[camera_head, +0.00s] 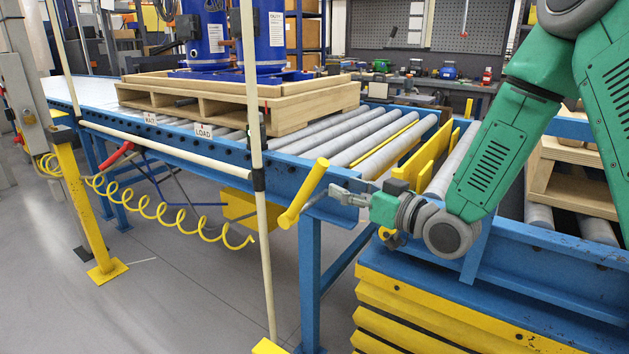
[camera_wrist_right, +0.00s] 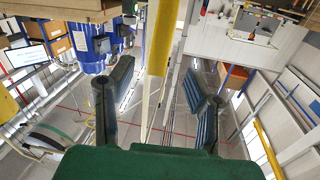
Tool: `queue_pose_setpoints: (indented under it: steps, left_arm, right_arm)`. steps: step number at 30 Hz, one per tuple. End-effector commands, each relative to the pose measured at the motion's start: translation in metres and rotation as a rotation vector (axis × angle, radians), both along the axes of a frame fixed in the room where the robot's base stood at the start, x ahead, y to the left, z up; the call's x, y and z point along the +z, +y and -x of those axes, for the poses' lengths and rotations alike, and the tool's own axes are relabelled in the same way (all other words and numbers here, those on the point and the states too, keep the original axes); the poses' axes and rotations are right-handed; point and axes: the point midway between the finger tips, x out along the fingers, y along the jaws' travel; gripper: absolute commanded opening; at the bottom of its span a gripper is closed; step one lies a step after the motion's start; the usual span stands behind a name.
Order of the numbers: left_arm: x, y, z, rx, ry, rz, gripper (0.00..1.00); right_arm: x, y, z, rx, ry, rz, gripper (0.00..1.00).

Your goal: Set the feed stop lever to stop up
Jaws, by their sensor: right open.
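The feed stop lever (camera_head: 303,193) is a thick yellow handle at the front edge of the blue roller conveyor. It leans, with its upper end to the right and its lower end to the left. My right gripper (camera_head: 336,194) is just right of the lever, fingers pointing at it. In the right wrist view, my right gripper (camera_wrist_right: 160,88) has its two dark fingers spread apart. The yellow lever (camera_wrist_right: 158,40) shows beyond and between them; I cannot tell whether they touch it. My left gripper is not in view.
A cream post (camera_head: 257,150) stands close left of the lever. A wooden pallet (camera_head: 215,98) with blue compressors (camera_head: 262,35) sits on the rollers. Yellow stop plates (camera_head: 425,155) rise behind my gripper. A coiled yellow hose (camera_head: 150,208) hangs left. Floor in front is clear.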

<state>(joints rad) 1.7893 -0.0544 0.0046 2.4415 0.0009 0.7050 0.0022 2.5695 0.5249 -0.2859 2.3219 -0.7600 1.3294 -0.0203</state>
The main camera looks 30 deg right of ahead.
Motion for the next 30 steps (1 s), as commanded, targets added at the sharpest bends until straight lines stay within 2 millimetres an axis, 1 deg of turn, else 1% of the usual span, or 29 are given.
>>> queue_pose_setpoints:
  steps: [1, 6, 9, 12, 15, 18, 25, 26, 27, 29, 30]
  left_arm:
    - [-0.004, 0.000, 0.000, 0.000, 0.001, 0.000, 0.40]
    - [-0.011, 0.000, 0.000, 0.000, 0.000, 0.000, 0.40]
    - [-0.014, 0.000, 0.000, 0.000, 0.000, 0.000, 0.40]
    - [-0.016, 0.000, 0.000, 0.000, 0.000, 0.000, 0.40]
    - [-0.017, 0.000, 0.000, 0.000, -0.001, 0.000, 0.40]
    - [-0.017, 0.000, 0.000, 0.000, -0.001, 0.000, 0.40]
    - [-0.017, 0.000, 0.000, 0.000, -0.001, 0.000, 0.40]
    - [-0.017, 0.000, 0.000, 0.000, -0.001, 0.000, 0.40]
    - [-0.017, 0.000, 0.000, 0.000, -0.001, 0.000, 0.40]
    - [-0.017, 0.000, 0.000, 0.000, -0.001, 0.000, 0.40]
    - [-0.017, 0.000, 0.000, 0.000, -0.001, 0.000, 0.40]
  right_arm:
    - [-0.002, 0.003, -0.012, 0.003, -0.001, 0.004, 0.44]
    - [-0.003, 0.011, -0.048, 0.002, 0.001, 0.004, 0.44]
    - [-0.002, 0.015, -0.064, 0.002, 0.002, 0.001, 0.44]
    - [-0.002, 0.017, -0.075, 0.000, 0.002, 0.003, 0.44]
    - [-0.001, 0.019, -0.083, 0.000, 0.002, 0.001, 0.44]
    - [-0.001, 0.020, -0.086, 0.000, 0.002, -0.001, 0.44]
    - [-0.001, 0.019, -0.086, 0.000, 0.003, 0.000, 0.44]
    - [-0.001, 0.019, -0.086, 0.000, 0.003, 0.000, 0.41]
    - [-0.001, 0.019, -0.086, 0.000, 0.003, 0.000, 0.27]
    - [-0.001, 0.019, -0.086, -0.001, 0.003, 0.000, 0.06]
    - [-0.001, 0.019, -0.086, -0.001, 0.003, 0.000, 0.00]
